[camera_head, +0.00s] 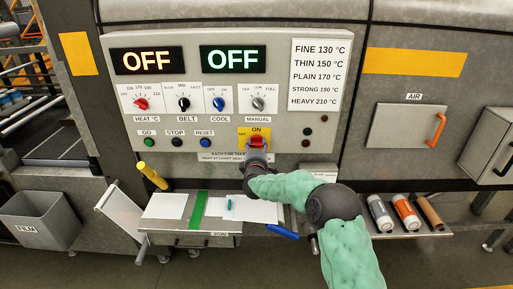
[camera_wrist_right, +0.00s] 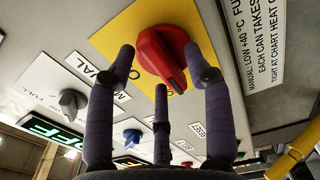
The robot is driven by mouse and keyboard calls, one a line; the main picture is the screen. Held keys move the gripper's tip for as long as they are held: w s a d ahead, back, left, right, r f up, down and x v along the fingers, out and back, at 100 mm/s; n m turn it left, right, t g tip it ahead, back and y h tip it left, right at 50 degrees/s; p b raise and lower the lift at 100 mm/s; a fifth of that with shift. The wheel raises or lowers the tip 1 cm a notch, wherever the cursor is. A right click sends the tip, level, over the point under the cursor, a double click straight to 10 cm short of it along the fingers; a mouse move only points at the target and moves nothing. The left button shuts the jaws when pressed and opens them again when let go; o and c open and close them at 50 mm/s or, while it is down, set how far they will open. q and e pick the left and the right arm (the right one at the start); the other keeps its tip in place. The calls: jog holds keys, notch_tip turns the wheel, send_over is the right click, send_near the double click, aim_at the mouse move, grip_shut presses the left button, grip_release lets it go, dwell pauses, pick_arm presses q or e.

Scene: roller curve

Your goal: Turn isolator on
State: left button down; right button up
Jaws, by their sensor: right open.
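The isolator is a red rotary knob (camera_head: 257,140) on a yellow plate (camera_head: 243,133) marked ON, low on the grey control panel. In the right wrist view the knob (camera_wrist_right: 158,48) is large, with its raised handle pointing to the lower right. My right gripper (camera_head: 257,150) is in front of the knob. In the right wrist view its three dark fingers (camera_wrist_right: 165,62) are spread open, with the knob beyond and between their tips; I cannot tell whether they touch it. My left gripper is not in view.
Two displays, left (camera_head: 146,61) and right (camera_head: 233,59), read OFF. Knobs for heat (camera_head: 141,103), belt (camera_head: 184,103), cool (camera_head: 219,103) and manual (camera_head: 258,103) sit above the isolator. A tray (camera_head: 185,226) with sheets lies below the panel, and several rolls (camera_head: 406,212) lie on the right shelf.

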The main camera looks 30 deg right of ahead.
grip_shut()
jog(key=m, duration=0.3)
jog(key=shift+f+m, duration=0.1)
jog(key=shift+m, duration=0.3)
jog(key=m+b, duration=0.1)
jog(key=m, duration=0.3)
jog(key=shift+s+d+f+m+b, duration=0.1)
jog(key=shift+m+b, duration=0.2)
jog(key=shift+b, duration=0.1)
jog(key=m+b, duration=0.2)
jog(key=m, duration=0.2)
jog(key=shift+f, duration=0.15)
jog(key=m+b, duration=0.2)
jog(key=m, duration=0.3)
jog(key=shift+m, duration=0.3)
